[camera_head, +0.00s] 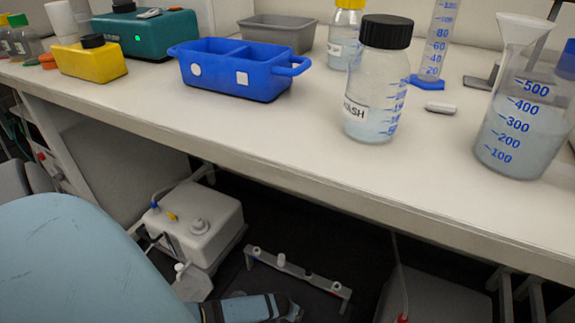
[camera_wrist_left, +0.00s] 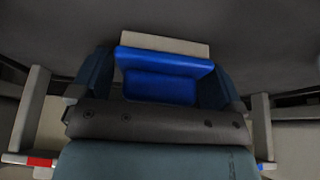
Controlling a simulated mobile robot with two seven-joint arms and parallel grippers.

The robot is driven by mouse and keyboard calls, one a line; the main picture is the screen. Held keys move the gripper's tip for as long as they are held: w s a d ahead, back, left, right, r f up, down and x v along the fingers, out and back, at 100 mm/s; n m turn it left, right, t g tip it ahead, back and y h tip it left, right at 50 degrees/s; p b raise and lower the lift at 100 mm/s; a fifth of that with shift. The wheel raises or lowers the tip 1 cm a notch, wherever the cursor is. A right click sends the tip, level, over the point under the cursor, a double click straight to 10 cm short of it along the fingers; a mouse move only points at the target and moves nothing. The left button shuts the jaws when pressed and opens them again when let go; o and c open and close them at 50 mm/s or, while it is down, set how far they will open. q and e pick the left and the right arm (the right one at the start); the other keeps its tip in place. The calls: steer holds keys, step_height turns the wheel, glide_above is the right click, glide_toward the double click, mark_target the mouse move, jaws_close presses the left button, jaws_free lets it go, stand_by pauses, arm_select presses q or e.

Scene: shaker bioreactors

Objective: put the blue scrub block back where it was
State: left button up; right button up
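The blue scrub block (camera_wrist_left: 158,88) is in the left wrist view, with a pale beige pad along its far edge. It sits between the two dark fingers of my left gripper (camera_wrist_left: 160,64), which press on its left and right sides. The block is off the bench and I cannot make it out in the head view. My right gripper is in neither view. No empty spot for the block can be clearly told on the bench.
The white bench (camera_head: 290,130) holds a blue two-part caddy (camera_head: 232,85), a yellow box (camera_head: 90,64), a black-capped bottle (camera_head: 376,85), a flask (camera_head: 522,130) and a grey tray (camera_head: 280,33). Below stand a white pump unit (camera_head: 200,222) and a grey rail (camera_head: 298,272).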

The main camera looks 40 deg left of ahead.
arm_select(q)
steer(key=shift+o, duration=0.2)
steer(key=shift+r, duration=0.1)
steer(key=shift+s+r, duration=0.1)
steer(key=shift+r, duration=0.2)
steer(key=p+v, duration=0.7)
steer(key=v, duration=0.4)
steer(key=shift+r, duration=0.25)
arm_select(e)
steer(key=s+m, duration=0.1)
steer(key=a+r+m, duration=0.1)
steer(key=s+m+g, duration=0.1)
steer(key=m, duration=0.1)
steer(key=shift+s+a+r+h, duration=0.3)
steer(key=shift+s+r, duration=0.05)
arm_select(q)
steer(key=shift+s, duration=0.2)
